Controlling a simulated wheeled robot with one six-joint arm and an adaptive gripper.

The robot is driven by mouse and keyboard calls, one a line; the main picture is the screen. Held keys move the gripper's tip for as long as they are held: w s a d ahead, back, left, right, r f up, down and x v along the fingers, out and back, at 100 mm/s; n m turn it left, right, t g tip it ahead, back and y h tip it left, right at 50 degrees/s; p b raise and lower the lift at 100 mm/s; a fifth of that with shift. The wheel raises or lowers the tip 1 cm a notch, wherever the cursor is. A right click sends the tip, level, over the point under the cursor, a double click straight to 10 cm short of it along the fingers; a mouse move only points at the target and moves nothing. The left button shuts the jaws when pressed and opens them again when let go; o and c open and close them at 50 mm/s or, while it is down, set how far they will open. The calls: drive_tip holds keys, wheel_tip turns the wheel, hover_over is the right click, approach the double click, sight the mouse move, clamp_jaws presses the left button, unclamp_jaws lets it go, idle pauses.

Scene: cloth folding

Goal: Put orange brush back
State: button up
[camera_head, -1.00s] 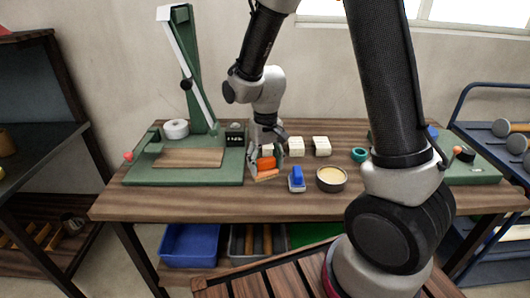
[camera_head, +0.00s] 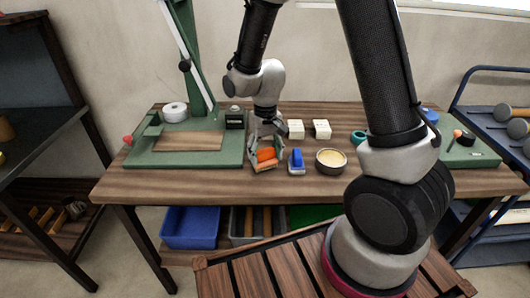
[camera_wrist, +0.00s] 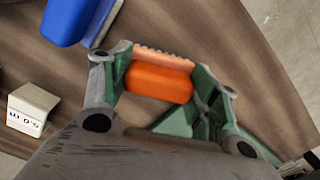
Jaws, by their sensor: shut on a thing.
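The orange brush (camera_head: 266,155) is at the front of the wooden table, just right of the green base plate. In the wrist view my gripper (camera_wrist: 160,75) has a finger at each end of the brush. Whether the brush touches the table is hard to tell.
A blue brush (camera_head: 296,159) stands close on the right, then a round bowl (camera_head: 331,161). Two white blocks (camera_head: 309,129) sit behind. The green base plate (camera_head: 233,160) with its tall post is on the left. Bare table (camera_head: 200,188) lies in front.

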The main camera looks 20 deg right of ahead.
drive_tip(key=shift+f, duration=0.45)
drive_tip(key=o, duration=1.2)
wheel_tip(320, 180, up, 12)
drive_tip(key=shift+w+d, duration=0.1)
